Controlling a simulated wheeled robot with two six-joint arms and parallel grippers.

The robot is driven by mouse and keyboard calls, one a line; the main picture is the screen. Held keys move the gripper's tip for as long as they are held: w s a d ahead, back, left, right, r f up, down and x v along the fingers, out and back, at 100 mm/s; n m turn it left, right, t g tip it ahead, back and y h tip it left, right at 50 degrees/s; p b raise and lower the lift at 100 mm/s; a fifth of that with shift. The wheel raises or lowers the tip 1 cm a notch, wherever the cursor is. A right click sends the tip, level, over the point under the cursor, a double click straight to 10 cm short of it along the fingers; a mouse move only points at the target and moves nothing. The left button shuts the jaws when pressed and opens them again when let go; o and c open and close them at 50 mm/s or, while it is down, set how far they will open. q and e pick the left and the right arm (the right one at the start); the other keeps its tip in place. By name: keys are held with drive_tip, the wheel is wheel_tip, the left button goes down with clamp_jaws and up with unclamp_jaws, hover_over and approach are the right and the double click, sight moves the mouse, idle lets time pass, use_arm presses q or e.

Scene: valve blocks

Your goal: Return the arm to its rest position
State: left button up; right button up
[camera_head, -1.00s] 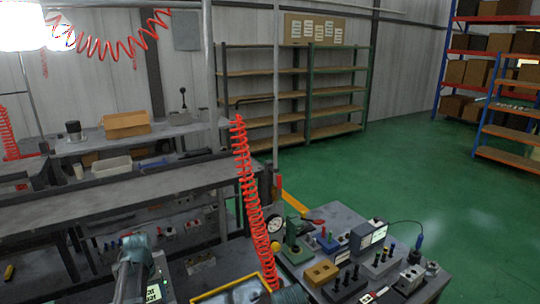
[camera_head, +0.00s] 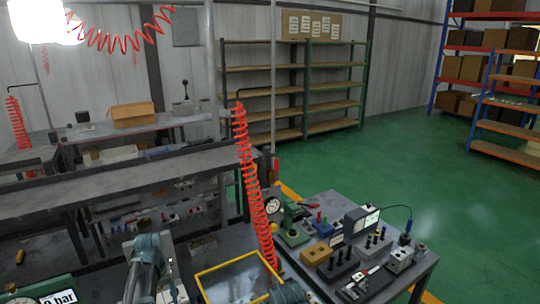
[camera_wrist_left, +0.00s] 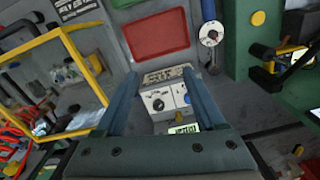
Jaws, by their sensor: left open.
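My left gripper (camera_wrist_left: 159,74) is open in the left wrist view, with one dark blue-grey finger on each side. A pale block with round knobs and a blue section (camera_wrist_left: 165,99) shows in the gap between the fingers; I cannot tell whether it lies between them or beyond them. No finger visibly grips it. In the head view my left arm (camera_head: 148,262) stands at the lower left, its fingers not clearly seen. A teal part of mine (camera_head: 290,293) shows at the bottom edge; my right gripper is not visible.
A yellow-framed tray (camera_head: 203,287) lies right of my left arm. A bench (camera_head: 420,262) at the right carries several blocks and gauges. A red coiled hose (camera_head: 250,185) hangs in the middle. A pressure display (camera_head: 45,298) is at the lower left. The green floor (camera_head: 430,165) is clear.

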use_arm(q)
drive_tip(key=s+d+f+m+b, duration=0.2)
drive_tip(key=s+d, duration=0.3)
drive_tip(key=d, duration=0.4)
drive_tip(key=s+d+f+m+b, duration=0.2)
drive_tip(key=s+d, duration=0.4)
drive_tip(key=d, duration=0.3)
drive_tip(key=s+d+f+m+y+b, duration=0.1)
drive_tip(key=s+d+f+m+b, duration=0.1)
drive_tip(key=s+d, duration=0.3)
drive_tip(key=d+m+b, duration=0.1)
drive_tip(key=d, duration=0.3)
drive_tip(key=shift+s+f+m, duration=0.25)
drive_tip(key=shift+f+m, duration=0.15)
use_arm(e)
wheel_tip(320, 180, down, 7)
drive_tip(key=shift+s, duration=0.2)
